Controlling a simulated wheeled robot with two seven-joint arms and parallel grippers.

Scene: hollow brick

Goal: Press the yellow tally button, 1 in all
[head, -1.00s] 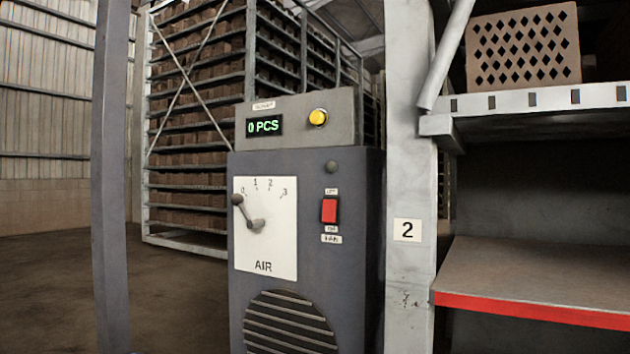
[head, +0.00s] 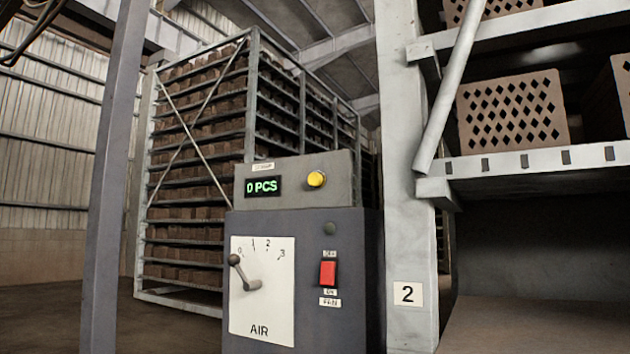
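The yellow tally button (head: 317,179) sits on the right of a grey box on top of a dark machine cabinet (head: 305,225). Left of the button, a green display (head: 263,186) reads "0 PCS". Below, an AIR dial plate (head: 262,290) has a lever (head: 243,275) with its knob near 0. Neither of my grippers shows in the head view.
A grey post (head: 108,180) stands left of the cabinet, and a pale column (head: 408,200) marked 2 stands right of it. Shelves with a hollow brick (head: 513,111) are at the right. A rack of bricks (head: 195,150) stands behind.

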